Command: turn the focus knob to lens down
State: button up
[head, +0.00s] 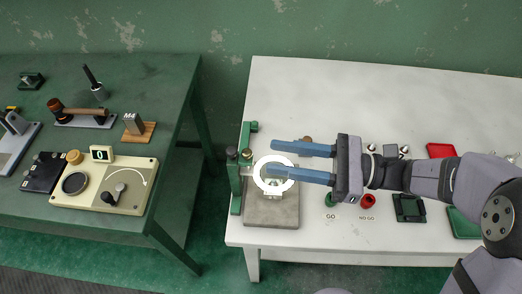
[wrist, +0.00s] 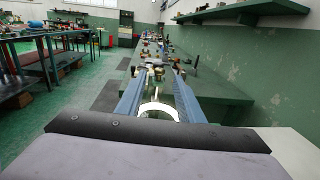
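An inspection stand with a green upright (head: 236,190), a white ring (head: 257,183) and a grey base plate (head: 272,212) stands at the left end of the white table. Dark round knobs (head: 231,153) sit at the top of its upright; I cannot tell which one is the focus knob. My gripper (head: 272,157) has its blue fingers apart and pointing left, with the tips just right of the knobs. The lower finger overlaps the ring in the head view. In the wrist view the white ring (wrist: 158,106) shows between the open fingers, and nothing is gripped.
A green bench (head: 180,150) with a cream panel (head: 95,192) and tools stands left, across a gap. On the white table (head: 290,90) are green and red cups (head: 367,201), a dark green fixture (head: 409,208) and a red tray (head: 440,150). The table's back left is clear.

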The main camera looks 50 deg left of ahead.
aim_at(247, 155)
jog(key=shift+p+x, duration=0.45)
jog(key=shift+x, duration=1.95)
grip_shut()
